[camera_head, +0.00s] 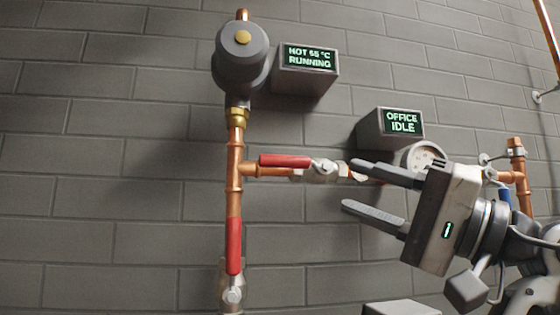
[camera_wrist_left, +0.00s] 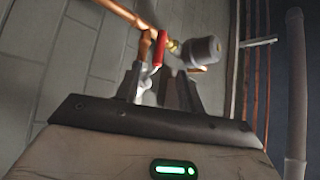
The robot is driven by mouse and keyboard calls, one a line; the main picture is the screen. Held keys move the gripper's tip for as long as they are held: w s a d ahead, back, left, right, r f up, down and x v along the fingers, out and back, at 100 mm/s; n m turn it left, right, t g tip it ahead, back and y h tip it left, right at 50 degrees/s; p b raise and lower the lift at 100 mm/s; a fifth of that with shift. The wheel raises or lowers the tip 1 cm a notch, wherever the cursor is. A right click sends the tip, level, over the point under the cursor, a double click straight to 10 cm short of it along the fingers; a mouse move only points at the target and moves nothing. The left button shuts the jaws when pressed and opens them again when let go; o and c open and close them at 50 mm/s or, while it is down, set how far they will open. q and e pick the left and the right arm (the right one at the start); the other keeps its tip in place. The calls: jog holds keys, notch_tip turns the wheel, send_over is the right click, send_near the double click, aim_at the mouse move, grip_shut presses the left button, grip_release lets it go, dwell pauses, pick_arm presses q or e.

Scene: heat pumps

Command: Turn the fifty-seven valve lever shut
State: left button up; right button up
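A red lever (camera_head: 284,161) lies horizontal along the branch pipe, its silver valve body (camera_head: 324,171) at its right end. A second red lever (camera_head: 234,246) hangs vertical along the main pipe, above its pivot. The display (camera_head: 308,57) beside the pump reads "HOT", a blurred number in the fifties, and "RUNNING". My left gripper (camera_head: 350,186) is open and empty, its fingertips just right of the horizontal lever's valve and apart in the picture. In the left wrist view, a red lever (camera_wrist_left: 160,47) shows beyond the open fingers; I cannot tell which lever. My right gripper is not in view.
A grey pump (camera_head: 241,58) tops the copper pipe (camera_head: 236,185) on the brick wall. An "OFFICE IDLE" display (camera_head: 402,122) and a round gauge (camera_head: 424,155) are close above my gripper. A blue lever (camera_head: 505,195) shows behind my wrist. The left wall is clear.

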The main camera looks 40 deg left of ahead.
aim_at(289, 165)
pick_arm(q)
jog(key=p+x, duration=0.1)
jog(key=x, duration=1.2)
jog(key=shift+w, duration=0.1)
grip_shut()
